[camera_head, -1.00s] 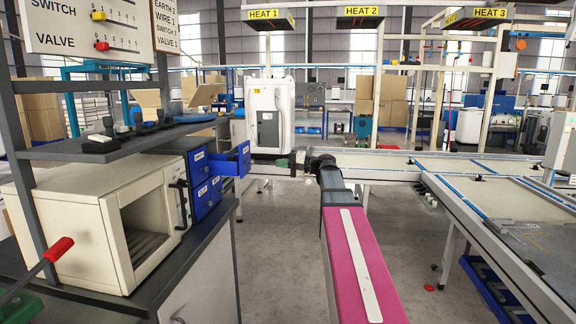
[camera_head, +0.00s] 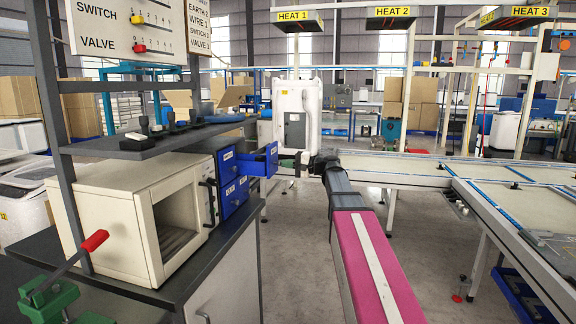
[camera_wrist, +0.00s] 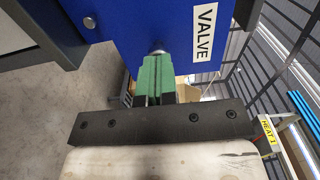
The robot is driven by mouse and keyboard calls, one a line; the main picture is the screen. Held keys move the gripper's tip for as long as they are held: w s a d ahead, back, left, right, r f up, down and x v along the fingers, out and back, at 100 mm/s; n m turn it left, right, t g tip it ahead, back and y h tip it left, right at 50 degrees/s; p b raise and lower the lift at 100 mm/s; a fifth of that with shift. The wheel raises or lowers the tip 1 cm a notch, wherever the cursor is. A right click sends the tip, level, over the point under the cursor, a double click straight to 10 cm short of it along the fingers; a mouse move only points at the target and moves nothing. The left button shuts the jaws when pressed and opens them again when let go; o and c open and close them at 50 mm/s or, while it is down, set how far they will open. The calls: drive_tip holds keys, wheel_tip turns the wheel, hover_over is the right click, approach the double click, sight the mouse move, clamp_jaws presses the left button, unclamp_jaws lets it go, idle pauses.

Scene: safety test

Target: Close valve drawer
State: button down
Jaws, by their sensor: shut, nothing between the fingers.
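The valve drawer (camera_head: 262,162) is a blue drawer sticking out of the top of a small blue cabinet (camera_head: 233,193) in the head view. In the wrist view its blue front (camera_wrist: 150,22) fills the top, with a white VALVE label (camera_wrist: 205,32) and a small round knob (camera_wrist: 157,51). My gripper (camera_wrist: 157,60) has green fingers, which are shut together and empty. The fingertips are at the knob, in front of the drawer face; I cannot tell whether they touch it. In the head view my gripper (camera_head: 291,161) is just right of the drawer front.
A cream oven-like box (camera_head: 125,215) stands on the dark bench left of the cabinet. A grey shelf (camera_head: 155,143) with small parts runs above. A white machine (camera_head: 297,115) stands behind the drawer. Conveyor tables (camera_head: 400,170) lie to the right. Bare floor shows between bench and conveyor.

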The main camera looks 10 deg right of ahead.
drive_tip(key=x, duration=1.4)
drive_tip(key=shift+w+a+r, duration=0.1)
